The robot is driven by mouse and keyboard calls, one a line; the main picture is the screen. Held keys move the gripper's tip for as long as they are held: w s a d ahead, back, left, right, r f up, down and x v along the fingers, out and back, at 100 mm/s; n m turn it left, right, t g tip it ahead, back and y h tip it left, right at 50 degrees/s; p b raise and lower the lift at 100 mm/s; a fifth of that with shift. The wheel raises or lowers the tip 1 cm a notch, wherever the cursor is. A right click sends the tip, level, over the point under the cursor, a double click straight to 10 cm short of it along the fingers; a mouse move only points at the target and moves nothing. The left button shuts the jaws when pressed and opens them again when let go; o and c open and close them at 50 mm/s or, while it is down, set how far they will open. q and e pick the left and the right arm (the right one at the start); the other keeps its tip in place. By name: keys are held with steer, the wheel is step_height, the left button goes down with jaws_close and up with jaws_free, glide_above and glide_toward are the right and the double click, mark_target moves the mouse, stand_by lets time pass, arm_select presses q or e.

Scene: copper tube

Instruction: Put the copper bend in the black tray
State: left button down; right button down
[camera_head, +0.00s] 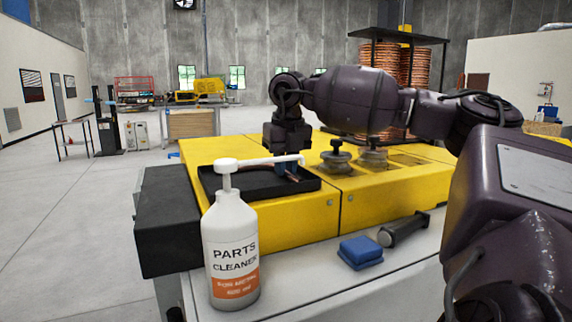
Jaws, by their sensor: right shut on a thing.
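The black tray (240,188) sits on the left end of the yellow machine top. My right gripper (287,170) points down over the right part of the tray, shut on the copper bend (292,177). Only a small part of the bend shows, low at the tray; the gripper and the pump nozzle hide much of it. I cannot tell whether the bend touches the tray floor. My left gripper is not in view.
A white parts cleaner bottle (231,245) stands in front of the tray, its nozzle reaching across it. Blue pads (360,252) and a dark cylindrical tool (404,229) lie on the front ledge. Two dark knobbed fittings (336,157) stand right of the tray.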

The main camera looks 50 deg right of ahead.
steer(key=c, duration=1.1)
jaws_free()
step_height(320, 180, up, 12)
steer(key=s, duration=0.1)
steer(key=shift+s+a, duration=0.15)
steer(key=shift+a, duration=0.2)
